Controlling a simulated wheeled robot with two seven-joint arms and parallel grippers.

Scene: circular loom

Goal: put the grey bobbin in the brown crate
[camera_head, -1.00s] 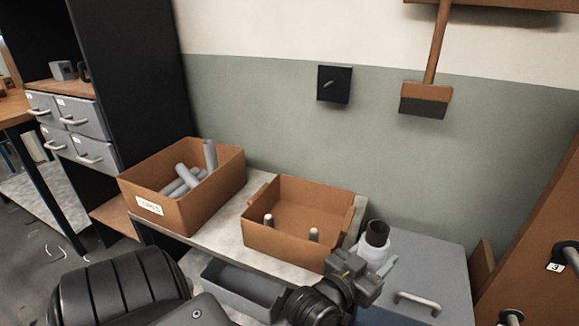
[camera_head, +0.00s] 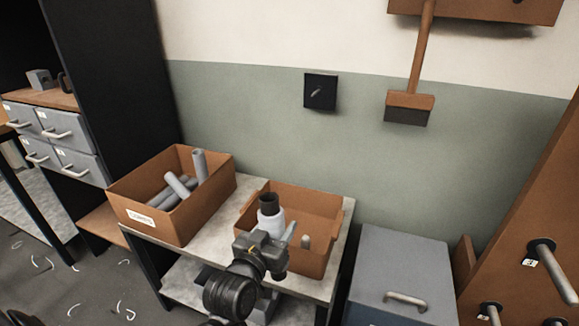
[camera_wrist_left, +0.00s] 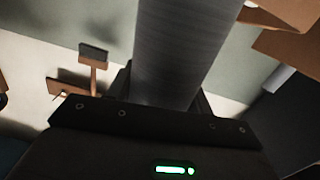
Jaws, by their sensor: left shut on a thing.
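The grey bobbin (camera_head: 270,222), pale with a dark top, is upright in my left gripper (camera_head: 272,244). The gripper is shut on it. In the left wrist view the bobbin (camera_wrist_left: 185,50) is a large grey cylinder rising from between the jaws. The brown crate (camera_head: 325,211) stands on the bench. In the head view the bobbin and gripper overlap the crate's left and front part; I cannot tell whether the bobbin is above the crate or in front of it. A pale peg-like piece shows inside the crate beside the gripper. My right gripper is not in view.
A second brown box (camera_head: 209,206), labelled and holding several grey tubes, stands to the left on the same bench (camera_head: 215,243). A grey cabinet (camera_head: 395,265) with a handle is at the right. A brown board with pegs (camera_head: 535,205) is at the far right.

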